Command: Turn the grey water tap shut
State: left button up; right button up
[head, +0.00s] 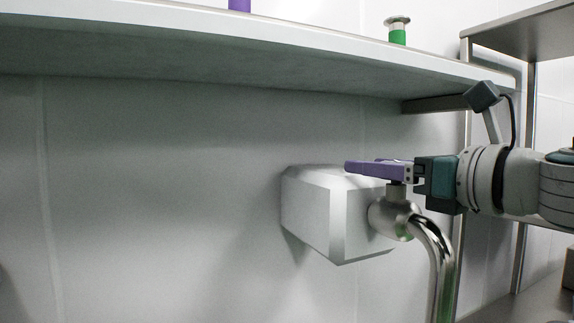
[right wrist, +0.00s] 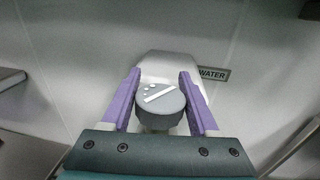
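The water tap has a silver body and spout (head: 440,260) on the wall, seen in the head view. Its round grey knob (right wrist: 160,104) has a white bar and small white dots on top and shows in the right wrist view. My right gripper's purple fingers (head: 378,170) lie level over the tap. In the right wrist view the fingers (right wrist: 160,92) stand one on each side of the knob, with narrow gaps, so the gripper looks open around it. The head view hides most of the knob behind the fingers. My left gripper is not in view.
A silver wall box (head: 315,215) sits behind the tap. A dark WATER label (right wrist: 213,75) is on the wall. A white shelf (head: 250,48) runs above, bearing a green-banded item (head: 398,36) and a purple one (head: 239,5). A metal rack (head: 525,80) stands at right.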

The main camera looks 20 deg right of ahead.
grip_shut()
jog(key=shift+d+r+m+h+p, duration=0.15)
jog(key=shift+m+h+p, duration=0.35)
jog(key=shift+h+p, duration=0.35)
jog(key=m+h+p, duration=0.2)
jog(key=h, duration=0.1)
jog(key=m+h+p, duration=0.1)
jog(key=shift+d+r+h+p, duration=0.1)
jog(key=shift+d+h+p, duration=0.15)
jog(key=shift+h+p, duration=0.15)
jog(key=m+h+p, duration=0.1)
jog(key=h, duration=0.1)
jog(key=d+m+g+h+p, duration=0.1)
jog(key=m+h, duration=0.1)
jog(key=h, duration=0.1)
jog(key=shift+s, duration=0.1)
jog(key=shift+s+d+f+m+g+h+p, duration=0.2)
jog(key=shift+m+g+h, duration=0.55)
jog(key=shift+m+h, duration=0.25)
jog(key=shift+s+d+f+m+g+h+p, duration=0.1)
jog(key=shift+d+m+g+h+p, duration=0.1)
jog(key=shift+m+g+h, duration=0.75)
jog(key=shift+o, duration=2.3)
grip_release()
jog(key=shift+w, duration=0.1)
